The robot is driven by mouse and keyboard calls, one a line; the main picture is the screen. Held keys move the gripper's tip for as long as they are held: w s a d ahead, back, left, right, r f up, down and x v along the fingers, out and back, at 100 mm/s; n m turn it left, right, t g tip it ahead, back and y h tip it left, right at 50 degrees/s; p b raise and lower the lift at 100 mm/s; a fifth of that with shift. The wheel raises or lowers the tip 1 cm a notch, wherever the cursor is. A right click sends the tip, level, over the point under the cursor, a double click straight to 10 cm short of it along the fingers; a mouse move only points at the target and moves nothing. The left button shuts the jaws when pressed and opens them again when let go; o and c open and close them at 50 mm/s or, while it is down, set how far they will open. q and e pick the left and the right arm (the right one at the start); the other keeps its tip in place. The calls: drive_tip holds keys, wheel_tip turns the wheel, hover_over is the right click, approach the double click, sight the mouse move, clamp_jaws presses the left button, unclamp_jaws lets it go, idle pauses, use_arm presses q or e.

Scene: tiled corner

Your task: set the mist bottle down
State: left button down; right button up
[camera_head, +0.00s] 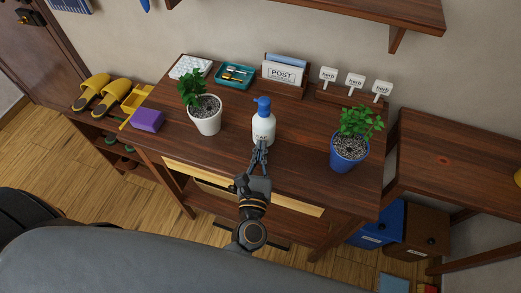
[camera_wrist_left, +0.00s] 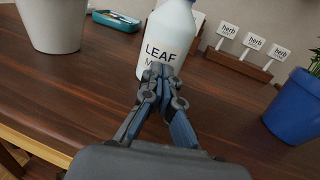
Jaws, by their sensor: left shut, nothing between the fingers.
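The mist bottle (camera_head: 263,129) is white with a blue spray head and stands upright on the dark wooden table (camera_head: 287,165). In the left wrist view, the bottle (camera_wrist_left: 167,38) shows a label reading "LEAF" and its top is cut off. My left gripper (camera_head: 262,143) is in front of the bottle, on its near side. Its fingers (camera_wrist_left: 163,70) are shut together with nothing between them. They overlap the lower part of the bottle in the picture; I cannot tell whether they touch it. My right gripper is not in view.
A white-potted plant (camera_head: 207,121) stands left of the bottle and a blue-potted plant (camera_head: 347,155) right. Behind are a teal tray (camera_head: 235,75), a POST holder (camera_head: 282,74) and herb signs (camera_head: 355,82). A purple block (camera_head: 147,120) lies at the left.

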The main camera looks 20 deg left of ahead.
use_arm(q)
drive_tip(key=s+d, duration=0.2)
drive_tip(key=s, duration=1)
drive_tip(key=s+d+f+m+g+h, duration=0.1)
drive_tip(key=s+f+m+g+h, duration=0.15)
drive_tip(key=f+m, duration=1.05)
drive_tip(key=s+d+f+m+g+h, duration=0.15)
drive_tip(key=f+m+g+h, duration=0.25)
drive_tip(key=f+m, duration=0.9)
drive_tip(key=s+a+f+m+g+y, duration=0.1)
drive_tip(key=s+a+f+m+g, duration=0.4)
drive_tip(key=s+f, duration=0.5)
drive_tip(key=s+a+f+m+g+y, duration=0.2)
drive_tip(key=s+a+f+m+g, duration=0.3)
drive_tip(key=s+a+f+m, duration=0.4)
drive_tip(key=shift+s+a+f+m, duration=0.4)
drive_tip(key=shift+s+a+f, duration=0.45)
drive_tip(key=shift+f, duration=0.1)
